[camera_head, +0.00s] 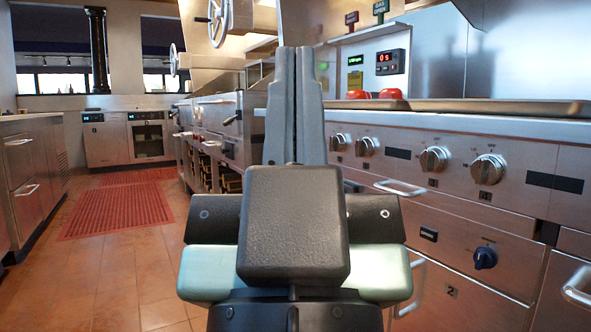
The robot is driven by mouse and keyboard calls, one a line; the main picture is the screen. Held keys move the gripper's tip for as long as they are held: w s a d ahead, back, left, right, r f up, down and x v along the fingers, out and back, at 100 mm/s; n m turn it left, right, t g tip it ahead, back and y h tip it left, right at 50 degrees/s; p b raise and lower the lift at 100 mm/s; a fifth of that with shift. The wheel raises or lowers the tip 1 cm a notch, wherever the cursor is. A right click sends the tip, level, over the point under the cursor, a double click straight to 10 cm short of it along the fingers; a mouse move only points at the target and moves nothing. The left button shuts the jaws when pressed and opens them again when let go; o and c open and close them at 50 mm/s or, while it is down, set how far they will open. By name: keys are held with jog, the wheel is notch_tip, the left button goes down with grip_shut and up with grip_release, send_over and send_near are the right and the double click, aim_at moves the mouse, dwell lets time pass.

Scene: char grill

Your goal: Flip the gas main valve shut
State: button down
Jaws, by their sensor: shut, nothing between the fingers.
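My gripper (295,52) points up and away in the middle of the view, its two grey fingers close together with nothing seen between them. I cannot make out the gas main valve's handle for certain. My fingers hide part of the wall and range left of the panel. The gripper appears to touch nothing.
The steel range front (460,180) runs along the right, with knobs, a blue knob (485,257) and protruding handles. Two red domed items (390,93) sit below the panel. A handwheel (219,20) hangs at upper left. Tiled floor with a red mat (118,211) is open at left.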

notch_tip(320, 180, up, 59)
jog(key=p, duration=5.6)
